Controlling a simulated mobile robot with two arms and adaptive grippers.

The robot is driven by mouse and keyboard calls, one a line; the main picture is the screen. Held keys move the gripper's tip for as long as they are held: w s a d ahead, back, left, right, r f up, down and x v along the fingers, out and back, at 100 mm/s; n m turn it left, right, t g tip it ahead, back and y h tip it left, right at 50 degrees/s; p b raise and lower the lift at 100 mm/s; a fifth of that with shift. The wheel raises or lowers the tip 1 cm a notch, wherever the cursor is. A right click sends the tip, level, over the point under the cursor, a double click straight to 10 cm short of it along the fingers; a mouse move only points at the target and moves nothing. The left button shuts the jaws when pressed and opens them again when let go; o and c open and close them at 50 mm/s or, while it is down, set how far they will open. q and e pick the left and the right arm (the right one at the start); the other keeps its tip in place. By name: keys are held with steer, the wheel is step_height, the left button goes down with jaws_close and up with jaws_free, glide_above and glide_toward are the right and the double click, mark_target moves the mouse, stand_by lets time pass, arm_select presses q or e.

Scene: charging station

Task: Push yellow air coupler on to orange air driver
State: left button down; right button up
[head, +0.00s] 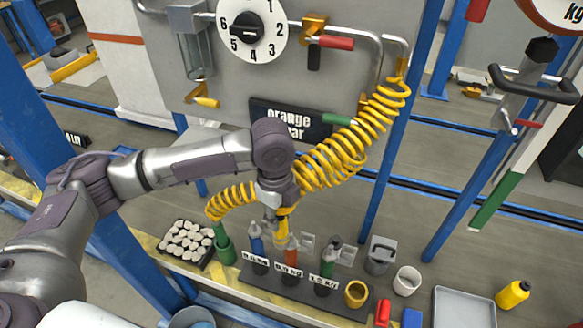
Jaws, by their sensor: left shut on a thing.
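My left gripper (276,212) comes down from above the tool rack. It is shut on the yellow air coupler (282,228), which is partly hidden by the fingers. The orange air driver (291,256) stands upright in the middle of the black rack (335,303), directly below the coupler. The coupler's lower end overlaps the driver's top in the head view; I cannot tell whether they touch. A yellow coiled hose (345,150) hangs from the panel's pipe and passes behind my gripper, ending at lower left. My right gripper is not in view.
A blue driver (256,242) stands left of the orange one and a green driver (328,262) right of it. The grey panel (240,110) stands behind.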

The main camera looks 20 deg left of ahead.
arm_select(q)
steer(key=w+d+r+m+p, duration=0.1)
steer(key=w+r+m+p, duration=0.3)
steer(key=m+p, duration=0.5)
steer(key=r+m, duration=0.1)
steer(key=m, duration=0.7)
steer(key=shift+w+d+m+p, duration=0.15)
steer(key=shift+w+m+p, duration=0.15)
steer(key=shift+w+m, duration=0.1)
step_height(320, 180, down, 6)
steer(key=b, duration=0.2)
steer(key=shift+r+b, duration=0.1)
steer(key=shift+b, duration=0.2)
